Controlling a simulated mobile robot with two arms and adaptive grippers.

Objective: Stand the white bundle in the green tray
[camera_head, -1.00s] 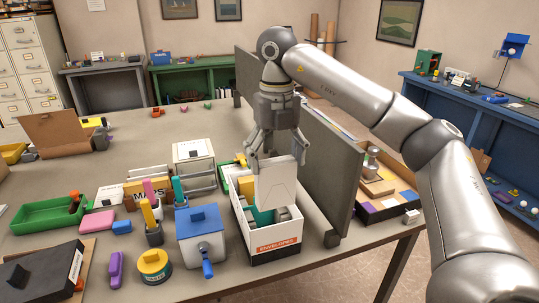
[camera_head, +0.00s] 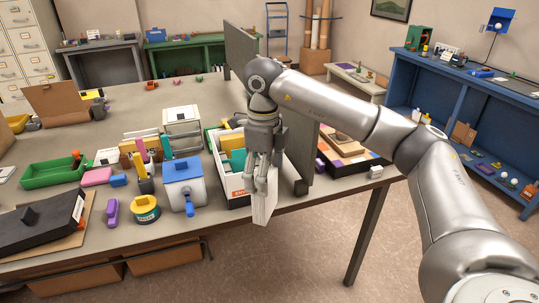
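The white bundle (camera_head: 264,211) is flat and pale and shows nearly edge-on. My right gripper (camera_head: 261,185) is shut on its upper part, and the bundle hangs down in front of the envelopes box, over the table's front edge. The gripper's fingers hide part of the bundle. The green tray (camera_head: 40,178) lies on the left of the table, with a small orange-red item at its right end. My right gripper is well to the right of the tray. My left gripper is not in view.
The white envelopes box (camera_head: 226,182) stands behind the bundle, beside a grey upright panel (camera_head: 300,140). A blue-lidded canister (camera_head: 184,185), a yellow tape roll (camera_head: 145,209), a purple item (camera_head: 112,211) and a pink block (camera_head: 97,177) stand between bundle and tray.

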